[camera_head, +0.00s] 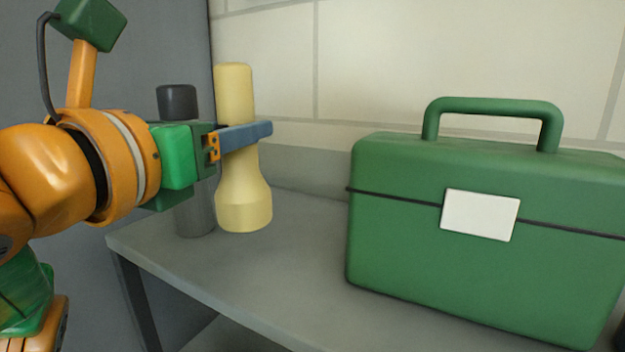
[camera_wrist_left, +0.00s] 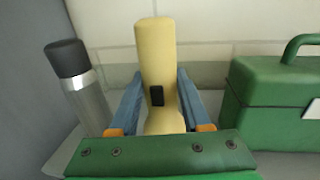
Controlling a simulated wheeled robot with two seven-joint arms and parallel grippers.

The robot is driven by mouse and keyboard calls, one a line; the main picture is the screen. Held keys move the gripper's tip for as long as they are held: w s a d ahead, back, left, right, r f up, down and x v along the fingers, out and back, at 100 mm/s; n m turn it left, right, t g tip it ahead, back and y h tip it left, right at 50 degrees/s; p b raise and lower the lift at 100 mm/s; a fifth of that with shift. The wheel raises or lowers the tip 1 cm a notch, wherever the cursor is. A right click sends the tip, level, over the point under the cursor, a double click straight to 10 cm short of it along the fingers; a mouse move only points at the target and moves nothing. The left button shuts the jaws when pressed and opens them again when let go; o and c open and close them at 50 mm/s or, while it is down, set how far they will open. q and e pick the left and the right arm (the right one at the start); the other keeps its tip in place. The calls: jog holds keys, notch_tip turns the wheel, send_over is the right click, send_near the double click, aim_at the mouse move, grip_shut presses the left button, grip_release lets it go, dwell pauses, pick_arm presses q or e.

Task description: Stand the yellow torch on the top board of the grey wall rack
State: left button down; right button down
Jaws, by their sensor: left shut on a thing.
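The yellow torch (camera_head: 243,208) is upright with its wide end down, over the left part of the grey rack's top board (camera_head: 290,225). I cannot tell whether its base touches the board. My left gripper (camera_head: 245,133) is shut around the torch's middle, coming in from the left. In the left wrist view the torch (camera_wrist_left: 155,60) stands between the two blue fingers (camera_wrist_left: 160,100), with a small black switch facing the camera. My right gripper is not in view.
A grey flask with a dark cap (camera_head: 178,100) stands just left of the torch, partly behind my gripper. A green toolbox (camera_head: 430,260) with a raised handle fills the right of the board. Bare board lies between torch and toolbox. A tiled wall (camera_head: 420,50) is behind.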

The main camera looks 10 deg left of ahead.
aim_at(256, 181)
pick_arm(q)
jog(key=w+f, duration=0.3)
jog(key=shift+w+d+f, duration=0.1)
jog(key=shift+w+d, duration=0.1)
jog(key=shift+d, duration=0.15)
notch_tip(256, 181, down, 4)
jog(key=shift+r, duration=0.25)
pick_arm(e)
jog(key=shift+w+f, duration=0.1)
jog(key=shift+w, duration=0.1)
pick_arm(q)
jog(key=shift+c, duration=1.8)
grip_release()
jog(key=shift+w+f, duration=0.1)
